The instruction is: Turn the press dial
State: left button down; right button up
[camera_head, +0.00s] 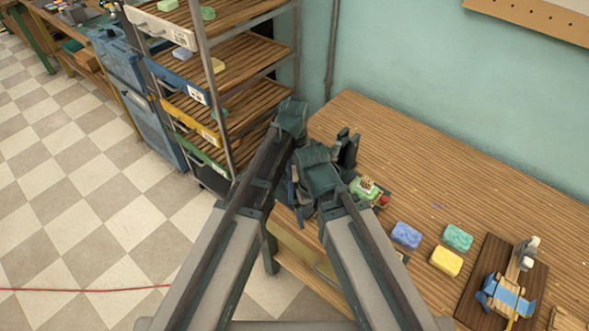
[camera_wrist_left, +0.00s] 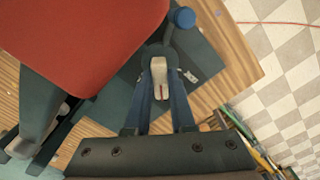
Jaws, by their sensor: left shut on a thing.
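In the left wrist view, the press dial (camera_wrist_left: 161,78) has a pale grip with a red line, set in a dark round surround. My left gripper (camera_wrist_left: 160,92) is shut on that grip, one dark-blue finger on each side. In the head view my left gripper (camera_head: 298,200) is low near the table's left end, partly hidden by my arms, and the dial is hidden. A large red panel (camera_wrist_left: 85,40) and a blue knob (camera_wrist_left: 184,17) are close to the dial. My right gripper (camera_head: 347,150) is partly covered by its arm; its jaw opening is unclear.
A green block (camera_head: 366,188) and a red button (camera_head: 384,200) are right of my wrists. Blue (camera_head: 406,235), teal (camera_head: 457,237) and yellow (camera_head: 446,261) soaps lie on the wooden table (camera_head: 420,155). A toy-like blue cart (camera_head: 508,298) is at right. A shelf rack (camera_head: 235,95) stands at left.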

dwell(0.9)
pick_arm(q)
jog(key=n, duration=1.1)
jog(key=shift+n, duration=0.6)
jog(key=c, duration=0.8)
grip_release()
jog(key=shift+o, duration=0.2)
pick_arm(e)
jog(key=shift+r, duration=0.1)
